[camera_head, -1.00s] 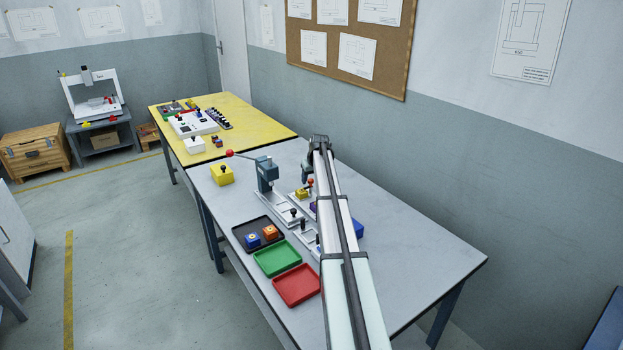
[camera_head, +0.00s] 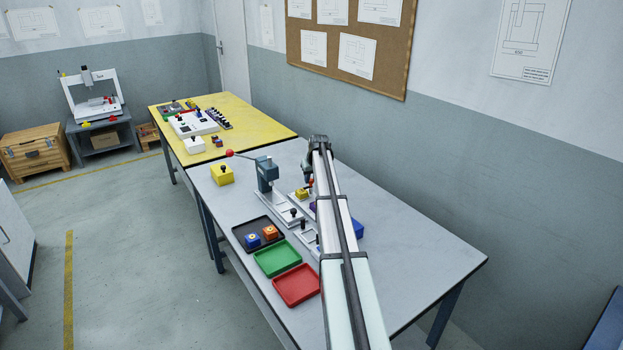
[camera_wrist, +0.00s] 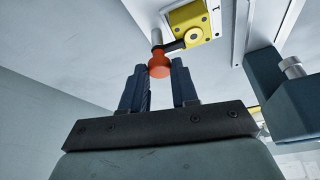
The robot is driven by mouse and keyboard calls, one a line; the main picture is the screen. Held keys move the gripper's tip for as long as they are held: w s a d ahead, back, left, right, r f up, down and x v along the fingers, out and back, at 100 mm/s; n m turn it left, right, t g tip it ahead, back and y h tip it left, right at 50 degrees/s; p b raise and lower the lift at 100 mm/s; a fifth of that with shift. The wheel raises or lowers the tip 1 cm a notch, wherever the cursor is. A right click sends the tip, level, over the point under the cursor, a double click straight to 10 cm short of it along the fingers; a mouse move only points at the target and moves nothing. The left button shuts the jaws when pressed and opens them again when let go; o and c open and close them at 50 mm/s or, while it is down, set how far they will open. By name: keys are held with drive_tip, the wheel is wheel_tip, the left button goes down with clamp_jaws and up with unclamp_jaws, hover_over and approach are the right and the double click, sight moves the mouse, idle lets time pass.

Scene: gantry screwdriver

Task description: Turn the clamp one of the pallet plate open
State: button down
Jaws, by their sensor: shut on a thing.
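The clamp is a yellow block (camera_wrist: 206,27) with a dark lever and an orange-red knob (camera_wrist: 159,66), fixed on a light plate (camera_wrist: 227,12) marked "1". In the head view, the yellow block (camera_head: 301,194) shows beside my arm. My gripper (camera_wrist: 159,78) is shut on the knob, with one dark finger on each side of it. In the head view, my gripper (camera_head: 308,180) is small and partly hidden by my arm, which also covers part of the plate.
A dark press (camera_head: 266,175) with a red-ended lever stands left of the clamp. A black tray (camera_head: 243,239) with blue and orange blocks, a green tray (camera_head: 277,257) and a red tray (camera_head: 297,285) lie in front. The table's right side is clear.

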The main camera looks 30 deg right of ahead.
drive_tip(key=shift+m, duration=0.3)
drive_tip(key=m, duration=0.2)
drive_tip(key=m+h, duration=0.1)
drive_tip(key=shift+w+a+m+g+h, duration=0.1)
drive_tip(key=shift+a+m+g+h, duration=0.1)
drive_tip(key=shift+m+g+h, duration=0.15)
drive_tip(key=m+g+h, duration=0.1)
drive_tip(key=m, duration=0.2)
drive_tip(key=shift+w+a+m, duration=0.1)
drive_tip(key=shift+w+m, duration=0.05)
drive_tip(key=shift+m, duration=0.2)
drive_tip(key=m+g, duration=0.1)
drive_tip(key=m, duration=0.2)
drive_tip(key=m+g, duration=0.1)
drive_tip(key=m, duration=0.2)
drive_tip(key=shift+w+m+g+h, duration=0.2)
drive_tip(key=shift+m+g+h, duration=0.05)
drive_tip(key=shift+m+h, duration=0.1)
drive_tip(key=shift+a, duration=0.1)
drive_tip(key=c, duration=0.9)
unclamp_jaws()
drive_tip(key=shift+o, duration=0.2)
drive_tip(key=shift+r, duration=0.1)
drive_tip(key=v, duration=1.3)
drive_tip(key=shift+r, duration=0.3)
